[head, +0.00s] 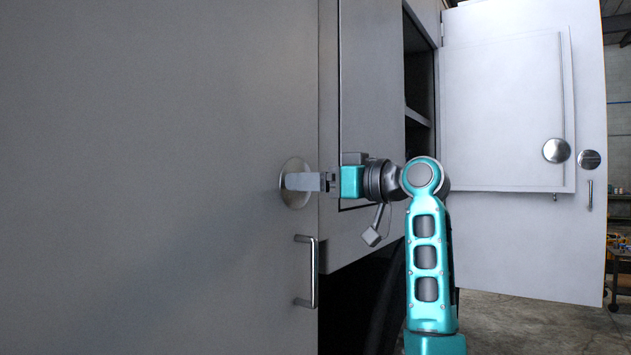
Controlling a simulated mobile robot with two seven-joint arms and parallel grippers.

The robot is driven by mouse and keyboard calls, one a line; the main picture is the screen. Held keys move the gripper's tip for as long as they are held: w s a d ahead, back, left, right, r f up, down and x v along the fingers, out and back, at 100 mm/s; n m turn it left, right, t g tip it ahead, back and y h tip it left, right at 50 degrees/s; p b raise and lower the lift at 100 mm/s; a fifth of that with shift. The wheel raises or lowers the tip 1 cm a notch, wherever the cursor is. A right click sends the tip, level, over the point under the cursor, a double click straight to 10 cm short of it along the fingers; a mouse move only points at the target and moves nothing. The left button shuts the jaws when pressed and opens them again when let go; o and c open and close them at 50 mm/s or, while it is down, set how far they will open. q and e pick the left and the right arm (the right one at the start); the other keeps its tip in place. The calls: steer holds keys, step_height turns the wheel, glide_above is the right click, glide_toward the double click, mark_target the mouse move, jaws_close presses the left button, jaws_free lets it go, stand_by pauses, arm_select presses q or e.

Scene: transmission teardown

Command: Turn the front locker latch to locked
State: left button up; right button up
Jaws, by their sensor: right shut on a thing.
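The locker latch is a round metal disc (290,199) on the large grey front door (160,180), near that door's right edge. A flat grey lever crosses the disc sideways. My right gripper (316,182) is at the lever, reaching in from the right, and is shut on it. The gripper hides part of the lever, and the lever looks about horizontal. My left gripper is not in view.
A vertical bar handle (314,272) sits just below the latch on the same door. To the right, a white door (510,240) with round knobs stands open beside a dark shelved compartment (418,90). Concrete floor (530,322) shows at lower right.

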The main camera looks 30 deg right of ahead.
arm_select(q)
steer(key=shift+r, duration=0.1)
arm_select(e)
steer(key=shift+n, duration=0.3)
steer(key=n, duration=0.3)
steer(key=shift+a+f+n+p, duration=0.1)
steer(key=shift+n+p, duration=0.3)
arm_select(q)
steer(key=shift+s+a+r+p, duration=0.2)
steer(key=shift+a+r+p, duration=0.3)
steer(key=shift+p, duration=0.4)
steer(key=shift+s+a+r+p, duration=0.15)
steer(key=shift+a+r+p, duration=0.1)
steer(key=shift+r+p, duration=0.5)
arm_select(e)
steer(key=shift+s+a+f+n, duration=0.1)
steer(key=shift+f+n, duration=0.05)
steer(key=shift+n, duration=3.1)
steer(key=shift+a+f+n, duration=0.1)
steer(key=shift+n, duration=3.15)
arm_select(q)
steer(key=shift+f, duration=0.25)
arm_select(e)
steer(key=shift+n, duration=0.3)
steer(key=o, duration=0.9)
steer(key=shift+o, duration=0.2)
steer(key=shift+d, duration=0.1)
